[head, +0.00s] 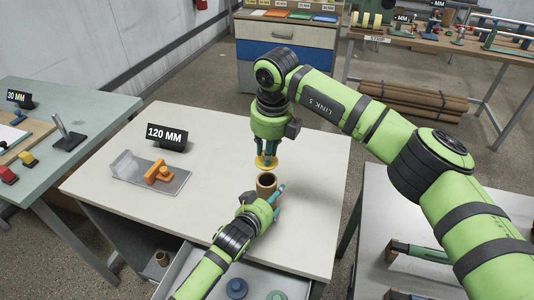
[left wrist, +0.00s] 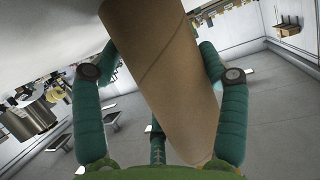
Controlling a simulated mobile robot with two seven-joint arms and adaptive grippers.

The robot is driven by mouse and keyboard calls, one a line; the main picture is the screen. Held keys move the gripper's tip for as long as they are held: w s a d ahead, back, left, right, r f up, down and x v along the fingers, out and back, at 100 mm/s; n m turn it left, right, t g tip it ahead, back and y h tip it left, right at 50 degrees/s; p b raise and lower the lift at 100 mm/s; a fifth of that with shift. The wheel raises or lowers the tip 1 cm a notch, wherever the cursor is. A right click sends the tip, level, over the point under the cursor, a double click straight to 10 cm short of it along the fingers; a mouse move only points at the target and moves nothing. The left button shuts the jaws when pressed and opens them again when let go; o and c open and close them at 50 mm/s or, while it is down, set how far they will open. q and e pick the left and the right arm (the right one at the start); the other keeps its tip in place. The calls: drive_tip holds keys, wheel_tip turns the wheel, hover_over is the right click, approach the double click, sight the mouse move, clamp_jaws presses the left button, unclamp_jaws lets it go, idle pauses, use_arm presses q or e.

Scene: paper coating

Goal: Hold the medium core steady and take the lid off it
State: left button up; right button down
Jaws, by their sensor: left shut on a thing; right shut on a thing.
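The medium core (head: 265,187) is a brown cardboard tube standing upright on the white table, its dark open top showing. My left gripper (head: 268,198) is shut around it from the front. In the left wrist view the core (left wrist: 165,70) lies between the teal fingers of my left gripper (left wrist: 158,50). The yellow lid (head: 266,162) is held just above the core's mouth, apart from it. My right gripper (head: 266,152) points down and is shut on the lid. The core's lower part is partly hidden by my left gripper.
An open drawer (head: 195,264) with blue and teal round parts is below the front edge. The table's back middle is clear.

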use_arm(q)
drive_tip(key=o, duration=1.7)
drive_tip(key=shift+o, duration=0.2)
